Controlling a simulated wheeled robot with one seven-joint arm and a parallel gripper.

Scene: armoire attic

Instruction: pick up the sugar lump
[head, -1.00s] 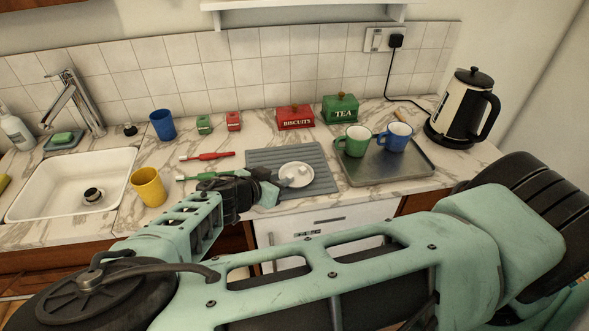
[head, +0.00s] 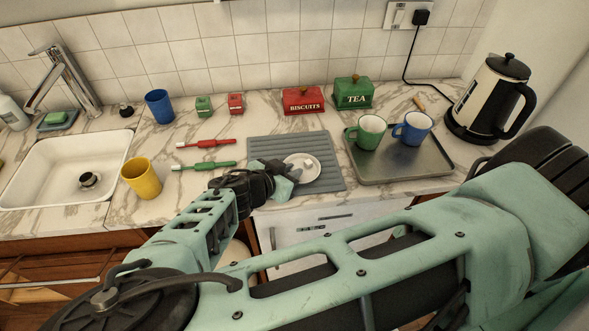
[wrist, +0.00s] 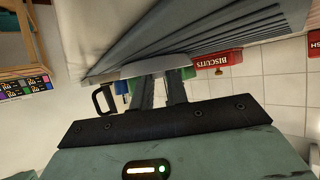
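The sugar lump (head: 308,163) is a small white piece on a white saucer (head: 303,178), which stands on the grey ribbed mat (head: 262,150). My gripper (head: 290,177) is at the saucer's left front edge, overlapping it in the head view. The mat (wrist: 190,35) fills the upper part there.
Right of the mat is a metal tray (head: 400,173) with a green mug (head: 367,135) and a blue mug (head: 414,130). A red tool (head: 207,144) and a green tool (head: 205,165) lie left of the mat. A yellow cup (head: 141,178) stands by the sink (head: 60,155).

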